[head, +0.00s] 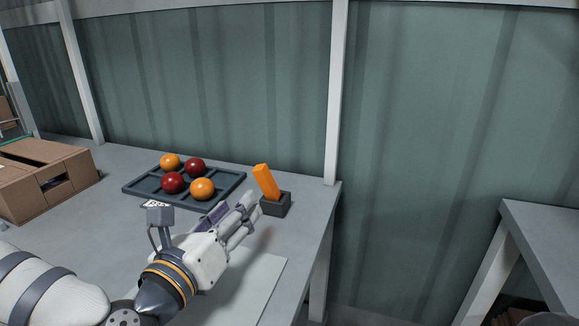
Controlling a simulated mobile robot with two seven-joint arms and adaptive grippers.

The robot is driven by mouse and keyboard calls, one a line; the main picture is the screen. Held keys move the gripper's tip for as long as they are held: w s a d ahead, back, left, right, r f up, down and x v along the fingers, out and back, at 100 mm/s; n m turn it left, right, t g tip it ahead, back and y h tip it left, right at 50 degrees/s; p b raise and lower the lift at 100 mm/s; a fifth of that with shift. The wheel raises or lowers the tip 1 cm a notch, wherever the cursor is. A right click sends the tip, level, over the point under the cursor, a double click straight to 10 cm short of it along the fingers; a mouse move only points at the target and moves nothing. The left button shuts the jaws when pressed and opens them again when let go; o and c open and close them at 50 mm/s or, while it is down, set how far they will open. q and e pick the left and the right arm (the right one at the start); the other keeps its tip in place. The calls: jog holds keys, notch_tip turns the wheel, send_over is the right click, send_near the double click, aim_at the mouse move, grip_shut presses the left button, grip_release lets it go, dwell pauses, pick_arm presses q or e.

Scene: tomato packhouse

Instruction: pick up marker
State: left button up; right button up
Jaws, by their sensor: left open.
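The orange marker (266,181) stands tilted in a small dark holder (276,204) near the table's right edge. My left gripper (246,208) reaches in from the lower left, with its fingers pointing toward the holder. It is open, and its fingertips are just left of the marker and holder. I cannot tell whether a fingertip touches the holder. The marker's lower end is hidden inside the holder. My right gripper is not in view.
A dark tray (134,190) with red and orange tomatoes lies behind my left gripper. A cardboard box (62,186) stands at the left. A pale sheet (262,277) lies on the grey table (318,207). Another table (545,225) stands at the right, across a gap.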

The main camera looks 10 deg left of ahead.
aim_at(263, 183)
pick_arm(q)
jog(key=w+d, duration=0.1)
jog(key=w, duration=0.2)
jog(key=w+d, duration=0.1)
jog(key=w, duration=0.3)
jog(key=w+d, duration=0.1)
jog(key=w, duration=0.3)
jog(key=shift+w+f+p, duration=0.1)
jog(key=shift+w+p, duration=0.05)
jog(key=shift+p, duration=0.2)
grip_shut()
